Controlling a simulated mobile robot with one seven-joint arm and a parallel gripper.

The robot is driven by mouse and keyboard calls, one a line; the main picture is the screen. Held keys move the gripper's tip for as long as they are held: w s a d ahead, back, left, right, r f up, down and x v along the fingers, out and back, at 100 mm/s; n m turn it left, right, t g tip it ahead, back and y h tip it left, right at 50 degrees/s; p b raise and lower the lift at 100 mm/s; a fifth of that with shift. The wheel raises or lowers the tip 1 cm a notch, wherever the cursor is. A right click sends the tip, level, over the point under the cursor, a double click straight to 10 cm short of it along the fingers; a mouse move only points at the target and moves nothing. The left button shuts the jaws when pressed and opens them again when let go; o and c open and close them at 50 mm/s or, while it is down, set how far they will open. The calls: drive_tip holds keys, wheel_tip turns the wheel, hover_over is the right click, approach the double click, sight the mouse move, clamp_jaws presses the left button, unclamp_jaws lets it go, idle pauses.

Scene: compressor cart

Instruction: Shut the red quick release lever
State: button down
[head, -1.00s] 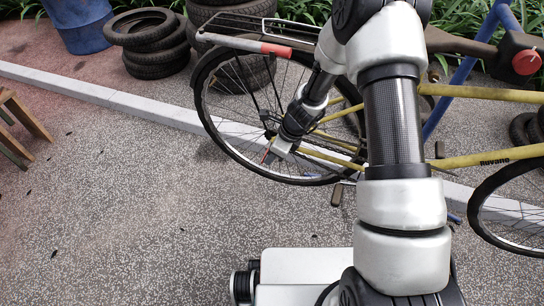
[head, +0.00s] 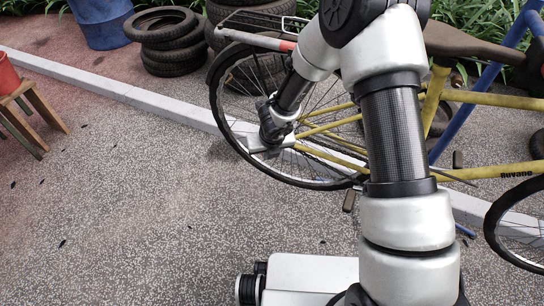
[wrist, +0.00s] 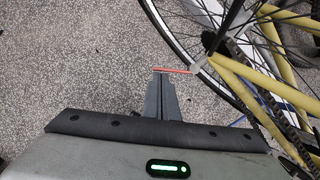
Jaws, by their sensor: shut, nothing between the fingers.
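The red quick release lever (wrist: 172,70) shows in the wrist view as a thin bar lying left to right beside the rear wheel of the yellow bicycle. Its right end lies close to the yellow frame's rear end (wrist: 225,72). My gripper (wrist: 161,78) is shut and empty, its fingertips at the lever's left part. I cannot tell whether they touch it. In the head view my gripper (head: 252,146) is just left of the wheel's middle, and my wrist hides the hub. The lever cannot be made out there.
The rear wheel's tyre (head: 240,158) and spokes are close around my gripper. A chain (wrist: 262,100) runs along the frame. Stacked tyres (head: 165,40), a blue barrel (head: 103,22) and a wooden stool (head: 38,115) stand further off.

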drive_tip(key=m, duration=0.1)
drive_tip(key=w+a+m+h, duration=0.1)
drive_tip(key=m, duration=0.1)
drive_tip(key=w+m+p, duration=0.1)
drive_tip(key=shift+a+m+h, duration=0.25)
drive_tip(key=shift+m+h, duration=0.05)
drive_tip(key=shift+h, duration=0.1)
drive_tip(key=shift+d, duration=0.1)
drive_tip(key=shift+w+d, duration=0.2)
drive_tip(key=shift+d, duration=0.5)
drive_tip(key=shift+r, duration=0.1)
